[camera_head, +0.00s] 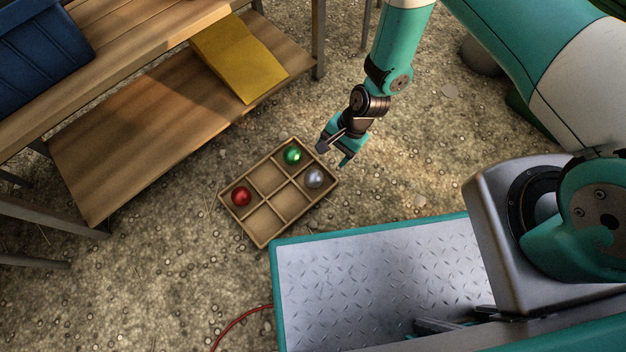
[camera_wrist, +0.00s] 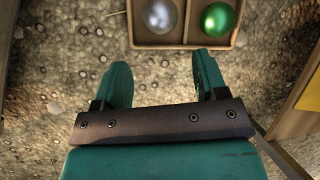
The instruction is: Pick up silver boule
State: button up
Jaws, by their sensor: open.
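The silver boule (camera_head: 313,178) lies in a corner compartment of a wooden divided tray (camera_head: 249,222) on the gravel ground. In the wrist view the silver boule (camera_wrist: 160,15) is at the top edge, beyond the fingertips. My gripper (camera_head: 336,156) is open and empty, above and just beside the tray's upper right end, apart from the boule. Its two teal fingers (camera_wrist: 163,76) also show in the wrist view, with bare gravel between them. The tray's near wall (camera_wrist: 185,46) lies just past the fingertips.
A green boule (camera_head: 292,155) sits in the compartment beside the silver one, and a red boule (camera_head: 241,196) at the tray's left end. A wooden table with a low shelf (camera_head: 150,125) stands left. My metal-plated base is below the tray. Gravel right of the tray is clear.

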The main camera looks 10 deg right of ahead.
aim_at(317, 174)
jog(key=b+x, duration=0.3)
jog(key=x, duration=0.5)
jog(key=shift+b, duration=0.35)
jog(key=b+x, duration=0.4)
jog(key=x, duration=0.1)
jog(key=shift+w+d+f, duration=0.1)
jog(key=shift+d+f, duration=0.05)
jog(key=c, duration=0.8)
jog(key=shift+r, duration=0.25)
